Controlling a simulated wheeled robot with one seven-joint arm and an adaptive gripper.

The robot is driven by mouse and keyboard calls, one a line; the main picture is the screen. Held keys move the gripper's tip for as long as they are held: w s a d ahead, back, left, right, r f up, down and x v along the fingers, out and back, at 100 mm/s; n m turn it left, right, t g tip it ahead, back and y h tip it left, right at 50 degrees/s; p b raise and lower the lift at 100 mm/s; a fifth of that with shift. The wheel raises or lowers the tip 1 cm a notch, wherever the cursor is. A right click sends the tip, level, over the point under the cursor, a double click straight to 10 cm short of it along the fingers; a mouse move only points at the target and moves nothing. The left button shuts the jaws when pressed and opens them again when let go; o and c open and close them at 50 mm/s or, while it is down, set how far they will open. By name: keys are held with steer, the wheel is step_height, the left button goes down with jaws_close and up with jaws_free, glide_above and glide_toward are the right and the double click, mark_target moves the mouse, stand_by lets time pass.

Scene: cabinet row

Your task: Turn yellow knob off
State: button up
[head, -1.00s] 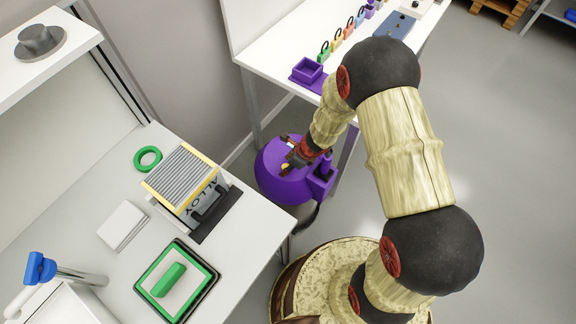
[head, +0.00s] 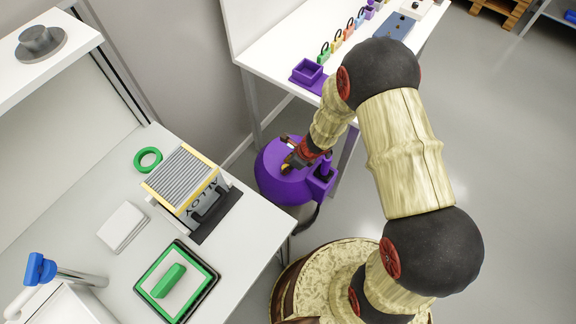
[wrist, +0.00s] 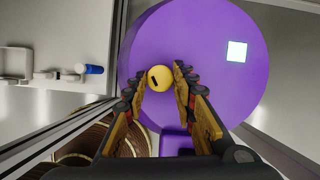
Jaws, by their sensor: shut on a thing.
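The yellow knob (wrist: 159,78) sits on the purple round top (wrist: 215,95) of a drum-like unit, with a short dark mark on its face lying roughly level in the wrist view. My gripper (wrist: 160,77) has its fingertips on either side of the knob and is shut on it. In the head view, my gripper (head: 294,161) reaches down over the purple top (head: 272,186), and the knob is mostly hidden by the fingers there.
A pale lit square (wrist: 237,51) lies on the purple top. A white bench (head: 110,195) with a green-rimmed tray (head: 150,272) stands left of the unit. Another white table (head: 290,45) is behind. Open floor (head: 510,150) lies to the right.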

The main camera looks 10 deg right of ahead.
steer(key=n+p, duration=0.2)
steer(key=shift+w+d+r+n+g+y, duration=0.1)
steer(key=shift+r+n+g+y, duration=0.05)
steer(key=shift+n+g+y, duration=0.2)
steer(key=n+p, duration=0.1)
steer(key=n+g+p, duration=0.1)
steer(key=n+p, duration=0.1)
steer(key=shift+w+n+g, duration=0.15)
steer(key=shift+n+g, duration=0.1)
steer(key=n+g+p, duration=0.1)
steer(key=n, duration=0.2)
steer(key=n+g+p, duration=0.1)
steer(key=n+p, duration=0.1)
steer(key=shift+w+n, duration=0.2)
steer(key=shift+n, duration=0.2)
steer(key=o, duration=1)
steer(key=shift+o, duration=0.8)
